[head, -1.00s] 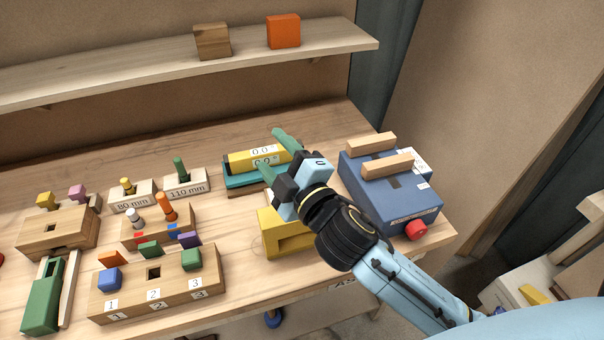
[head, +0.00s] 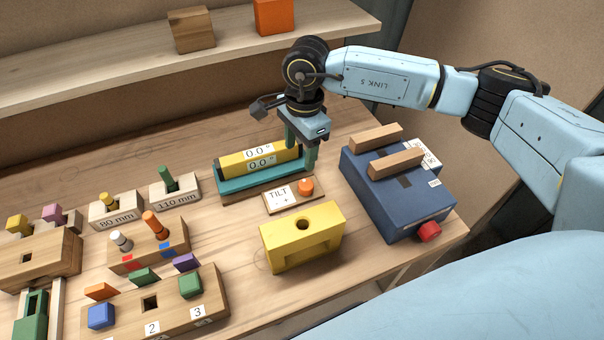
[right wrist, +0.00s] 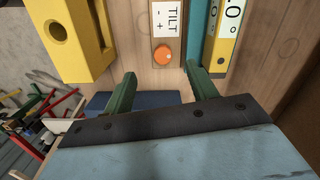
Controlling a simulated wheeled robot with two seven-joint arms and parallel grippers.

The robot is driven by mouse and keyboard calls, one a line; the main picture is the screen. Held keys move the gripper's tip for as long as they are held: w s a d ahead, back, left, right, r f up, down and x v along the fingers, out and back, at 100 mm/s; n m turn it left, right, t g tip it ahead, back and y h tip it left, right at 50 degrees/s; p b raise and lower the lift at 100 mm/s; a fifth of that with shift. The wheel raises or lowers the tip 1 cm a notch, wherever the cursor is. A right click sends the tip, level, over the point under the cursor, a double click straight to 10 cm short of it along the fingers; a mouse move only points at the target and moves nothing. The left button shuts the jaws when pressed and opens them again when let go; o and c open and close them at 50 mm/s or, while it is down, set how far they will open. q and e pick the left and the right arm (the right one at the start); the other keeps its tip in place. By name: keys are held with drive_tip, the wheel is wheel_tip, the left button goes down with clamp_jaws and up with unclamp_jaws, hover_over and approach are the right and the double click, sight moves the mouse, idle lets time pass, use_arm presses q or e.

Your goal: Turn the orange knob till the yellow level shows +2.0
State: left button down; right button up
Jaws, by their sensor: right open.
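The orange knob (head: 305,187) stands on a small wooden base with a label reading TILT + (head: 280,196), in front of the yellow level (head: 262,160). The level rests on a teal bed, and its two visible displays read 0.0°. My right gripper (head: 301,152) points down near the level's right end, behind the knob. In the right wrist view, the knob (right wrist: 165,55) lies ahead of my open green fingers (right wrist: 163,80), apart from them and roughly centred between them. The level (right wrist: 225,45) is beside the right finger there. My left gripper is not in view.
A yellow block with a hole (head: 300,237) stands in front of the knob. A blue box (head: 398,190) with wooden bars and a red knob is to the right. Wooden peg blocks (head: 155,302) fill the left. The shelf (head: 120,62) runs behind.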

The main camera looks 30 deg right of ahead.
sight(306, 184)
drive_tip(key=shift+h, duration=0.4)
drive_tip(key=f, duration=0.4)
drive_tip(key=d+f, duration=0.1)
drive_tip(key=f, duration=0.8)
drive_tip(key=shift+w+d+p, duration=0.2)
drive_tip(key=shift+d+p, duration=0.2)
drive_tip(key=c, duration=1)
